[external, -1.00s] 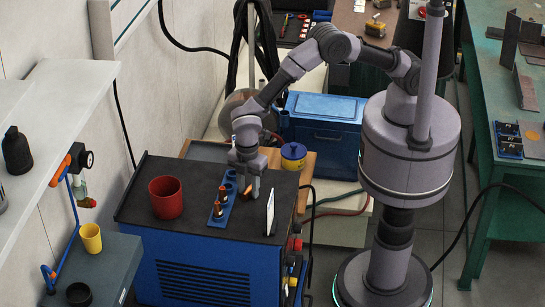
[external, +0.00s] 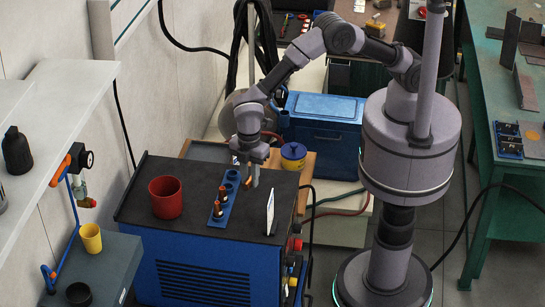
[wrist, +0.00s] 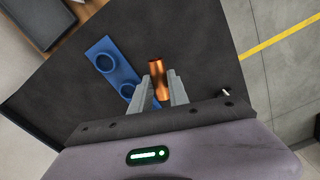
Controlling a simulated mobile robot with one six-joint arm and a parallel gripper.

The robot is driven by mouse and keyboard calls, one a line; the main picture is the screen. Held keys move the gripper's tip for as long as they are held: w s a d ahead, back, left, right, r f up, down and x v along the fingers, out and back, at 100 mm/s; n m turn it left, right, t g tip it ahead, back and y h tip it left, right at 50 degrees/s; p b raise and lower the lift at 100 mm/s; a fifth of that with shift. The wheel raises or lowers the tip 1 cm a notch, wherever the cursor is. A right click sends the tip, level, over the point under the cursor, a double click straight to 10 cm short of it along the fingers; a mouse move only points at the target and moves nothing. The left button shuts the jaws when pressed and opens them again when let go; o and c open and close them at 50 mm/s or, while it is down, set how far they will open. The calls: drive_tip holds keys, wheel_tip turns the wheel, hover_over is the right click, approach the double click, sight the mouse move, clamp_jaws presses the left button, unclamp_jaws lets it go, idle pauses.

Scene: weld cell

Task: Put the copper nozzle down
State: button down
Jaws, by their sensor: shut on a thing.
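The copper nozzle (wrist: 157,77) is held between the fingertips of my gripper (wrist: 158,92) in the wrist view. In the external view my gripper (external: 248,178) is shut, pointing down over the dark top of the blue machine. Only a small orange bit of the nozzle shows there between the fingers. A blue holder strip (external: 223,205) lies just left of my gripper. In the wrist view the strip (wrist: 117,75) shows two empty round sockets, left of the nozzle; its near end is hidden by my gripper. Whether the nozzle touches the machine top is hard to tell.
The machine top (external: 180,225) has free room around the strip. Small copper-and-dark parts (external: 217,209) stand in the strip's near end. A red cup (external: 165,197) stands to the left, and a thin white upright plate (external: 270,212) stands close on the right.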

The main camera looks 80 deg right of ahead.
drive_tip(key=s+d, duration=0.3)
drive_tip(key=s, duration=0.1)
drive_tip(key=s+d+r, duration=0.1)
drive_tip(key=s+d, duration=0.1)
drive_tip(key=s, duration=0.2)
drive_tip(key=s+d, duration=0.3)
drive_tip(key=s, duration=0.2)
drive_tip(key=shift+d+r, duration=0.15)
drive_tip(key=shift+d, duration=0.15)
wheel_tip(320, 180, up, 4)
drive_tip(key=m+t+y+b, duration=0.5)
drive_tip(key=m+y+b, duration=1.05)
drive_tip(key=m, duration=2.05)
hover_over(273, 159)
wheel_tip(273, 159, down, 27)
drive_tip(key=y+b, duration=0.2)
drive_tip(key=b, duration=0.2)
drive_tip(key=shift+w+r, duration=0.1)
